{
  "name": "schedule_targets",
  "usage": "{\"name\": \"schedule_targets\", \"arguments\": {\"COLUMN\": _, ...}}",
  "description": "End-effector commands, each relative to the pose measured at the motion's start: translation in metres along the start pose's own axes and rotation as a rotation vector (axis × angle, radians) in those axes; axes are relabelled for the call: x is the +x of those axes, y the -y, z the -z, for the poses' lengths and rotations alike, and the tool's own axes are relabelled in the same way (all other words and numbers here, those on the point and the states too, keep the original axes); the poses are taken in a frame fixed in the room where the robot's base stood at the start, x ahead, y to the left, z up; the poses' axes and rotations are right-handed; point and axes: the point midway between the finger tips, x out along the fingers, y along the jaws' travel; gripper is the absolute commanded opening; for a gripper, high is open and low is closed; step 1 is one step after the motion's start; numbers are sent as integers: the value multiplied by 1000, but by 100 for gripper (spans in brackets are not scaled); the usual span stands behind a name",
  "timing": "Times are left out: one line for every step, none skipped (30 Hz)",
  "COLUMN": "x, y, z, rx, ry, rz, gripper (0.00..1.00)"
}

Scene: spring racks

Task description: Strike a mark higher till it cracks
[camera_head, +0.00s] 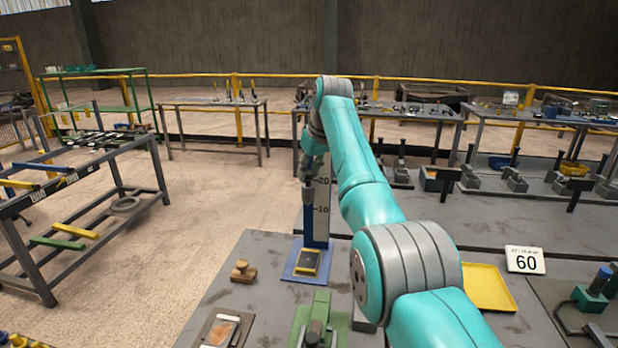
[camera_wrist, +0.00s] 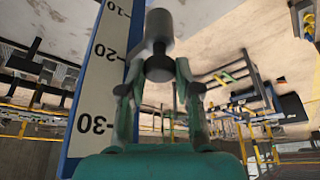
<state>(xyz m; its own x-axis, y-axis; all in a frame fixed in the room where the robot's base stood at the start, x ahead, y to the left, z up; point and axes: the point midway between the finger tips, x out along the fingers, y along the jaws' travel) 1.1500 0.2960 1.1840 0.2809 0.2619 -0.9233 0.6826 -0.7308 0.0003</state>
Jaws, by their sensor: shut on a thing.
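A drop stand with a white scale board (camera_head: 321,205) rises from a blue base plate (camera_head: 288,270) on the near bench; marks 10 and 20 are readable on it. A small dark piece with a yellow edge (camera_head: 307,262) lies on the base. My gripper (camera_head: 309,168) is shut on a grey cylindrical weight (camera_head: 308,194), held upright above the base beside the scale, roughly between 10 and 20 in the head view. In the wrist view the weight (camera_wrist: 160,28) is between my gripper's fingers (camera_wrist: 160,90), and the scale board (camera_wrist: 98,80) stands at left. I cannot tell whether the piece is cracked.
Racks and benches with tools line the back and left.

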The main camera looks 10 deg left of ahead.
Motion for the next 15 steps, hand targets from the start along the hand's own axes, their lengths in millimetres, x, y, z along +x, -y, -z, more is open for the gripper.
{"name": "schedule_targets", "arguments": {"x": 0, "y": 0, "z": 0, "rx": 0, "ry": -1, "rz": 0, "gripper": 0}}
{"name": "schedule_targets", "arguments": {"x": 0, "y": 0, "z": 0, "rx": 0, "ry": 0, "rz": 0, "gripper": 0}}
{"name": "schedule_targets", "arguments": {"x": 0, "y": 0, "z": 0, "rx": 0, "ry": 0, "rz": 0, "gripper": 0}}
{"name": "schedule_targets", "arguments": {"x": 0, "y": 0, "z": 0, "rx": 0, "ry": 0, "rz": 0, "gripper": 0}}
{"name": "schedule_targets", "arguments": {"x": 0, "y": 0, "z": 0, "rx": 0, "ry": 0, "rz": 0, "gripper": 0}}
{"name": "schedule_targets", "arguments": {"x": 0, "y": 0, "z": 0, "rx": 0, "ry": 0, "rz": 0, "gripper": 0}}
{"name": "schedule_targets", "arguments": {"x": 0, "y": 0, "z": 0, "rx": 0, "ry": 0, "rz": 0, "gripper": 0}}
{"name": "schedule_targets", "arguments": {"x": 0, "y": 0, "z": 0, "rx": 0, "ry": 0, "rz": 0, "gripper": 0}}
{"name": "schedule_targets", "arguments": {"x": 0, "y": 0, "z": 0, "rx": 0, "ry": 0, "rz": 0, "gripper": 0}}
{"name": "schedule_targets", "arguments": {"x": 0, "y": 0, "z": 0, "rx": 0, "ry": 0, "rz": 0, "gripper": 40}}
{"name": "schedule_targets", "arguments": {"x": 0, "y": 0, "z": 0, "rx": 0, "ry": 0, "rz": 0, "gripper": 47}}
{"name": "schedule_targets", "arguments": {"x": 0, "y": 0, "z": 0, "rx": 0, "ry": 0, "rz": 0, "gripper": 56}}
{"name": "schedule_targets", "arguments": {"x": 0, "y": 0, "z": 0, "rx": 0, "ry": 1, "rz": 0, "gripper": 56}}
{"name": "schedule_targets", "arguments": {"x": 0, "y": 0, "z": 0, "rx": 0, "ry": 1, "rz": 0, "gripper": 56}}
{"name": "schedule_targets", "arguments": {"x": 0, "y": 0, "z": 0, "rx": 0, "ry": 1, "rz": 0, "gripper": 56}}
